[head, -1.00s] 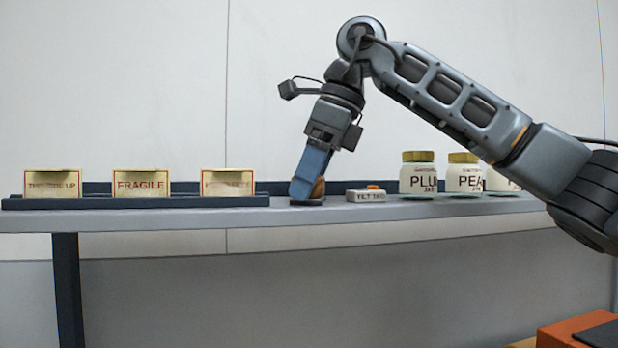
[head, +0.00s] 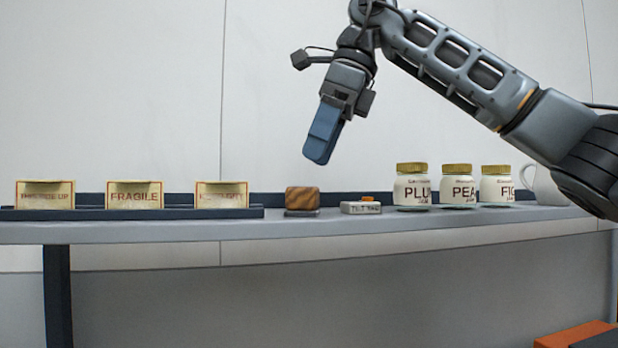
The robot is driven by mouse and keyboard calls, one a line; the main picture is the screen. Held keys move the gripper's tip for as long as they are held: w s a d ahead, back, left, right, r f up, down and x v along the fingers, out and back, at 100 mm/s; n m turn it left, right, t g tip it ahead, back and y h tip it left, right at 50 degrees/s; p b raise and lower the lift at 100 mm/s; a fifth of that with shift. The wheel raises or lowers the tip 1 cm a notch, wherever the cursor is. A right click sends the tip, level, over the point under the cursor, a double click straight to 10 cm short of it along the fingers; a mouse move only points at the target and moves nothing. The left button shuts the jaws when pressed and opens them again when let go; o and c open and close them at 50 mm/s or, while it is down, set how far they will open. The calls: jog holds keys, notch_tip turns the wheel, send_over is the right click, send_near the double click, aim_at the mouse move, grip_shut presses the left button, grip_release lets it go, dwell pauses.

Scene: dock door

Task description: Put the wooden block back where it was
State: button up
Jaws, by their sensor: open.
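The wooden block (head: 302,198) is brown with striped grain. It sits on a small dark base (head: 301,213) on the grey shelf (head: 150,232), between the labelled boxes and a small grey switch box. My gripper (head: 318,160) is above the block and slightly to its right, apart from it, pointing down and a little left. It is open and holds nothing. From this side view its near blue finger hides the far one.
Three cream boxes, one marked FRAGILE (head: 135,195), stand in a dark tray (head: 100,214) at left. The grey switch box (head: 361,208) with an orange button is right of the block. Jars, one marked PLU (head: 412,188), and a white mug (head: 541,184) stand further right.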

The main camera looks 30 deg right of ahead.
jog(key=v, duration=0.5)
dwell(0.5)
